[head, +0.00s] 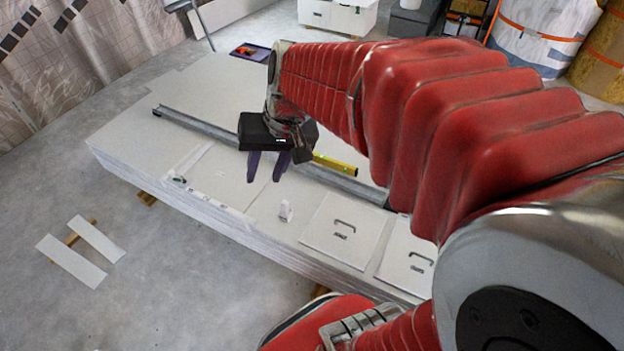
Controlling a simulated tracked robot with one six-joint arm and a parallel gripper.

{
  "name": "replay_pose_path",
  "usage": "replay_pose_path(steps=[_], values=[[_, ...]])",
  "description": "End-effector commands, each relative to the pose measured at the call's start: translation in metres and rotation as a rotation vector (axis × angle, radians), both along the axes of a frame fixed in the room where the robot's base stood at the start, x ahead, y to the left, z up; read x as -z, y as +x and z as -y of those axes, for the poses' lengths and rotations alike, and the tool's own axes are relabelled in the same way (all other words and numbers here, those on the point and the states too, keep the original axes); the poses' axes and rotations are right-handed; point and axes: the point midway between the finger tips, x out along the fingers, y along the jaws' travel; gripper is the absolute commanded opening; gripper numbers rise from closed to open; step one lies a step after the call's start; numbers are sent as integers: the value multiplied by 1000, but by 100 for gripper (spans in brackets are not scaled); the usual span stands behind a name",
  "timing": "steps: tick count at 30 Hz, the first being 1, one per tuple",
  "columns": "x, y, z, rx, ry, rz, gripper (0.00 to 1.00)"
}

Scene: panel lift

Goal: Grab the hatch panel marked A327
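Two pale square hatch panels, each with a dark bar handle and a small dark marking, lie on the stack of white boards (260,255). One hatch panel (318,230) is near the middle of the front edge. The other hatch panel (394,262) is to its right, partly hidden by my arm. Both markings are too small to read, so I cannot tell which is A327. My gripper (267,168) points down over the stack, left of and behind both panels. Its two dark fingers are apart with nothing visible between them.
A long metal rail (205,126) and a yellow spirit level (336,164) lie across the stack. Two white strips (71,261) lie on the floor at left.

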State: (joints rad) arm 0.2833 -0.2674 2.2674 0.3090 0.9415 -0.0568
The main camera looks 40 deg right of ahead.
Motion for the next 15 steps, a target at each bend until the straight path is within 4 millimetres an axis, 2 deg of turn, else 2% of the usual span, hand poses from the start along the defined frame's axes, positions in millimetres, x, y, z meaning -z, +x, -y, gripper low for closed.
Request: replay_pose_path(steps=[15], values=[[64,69,69,282,264,-122,33]])
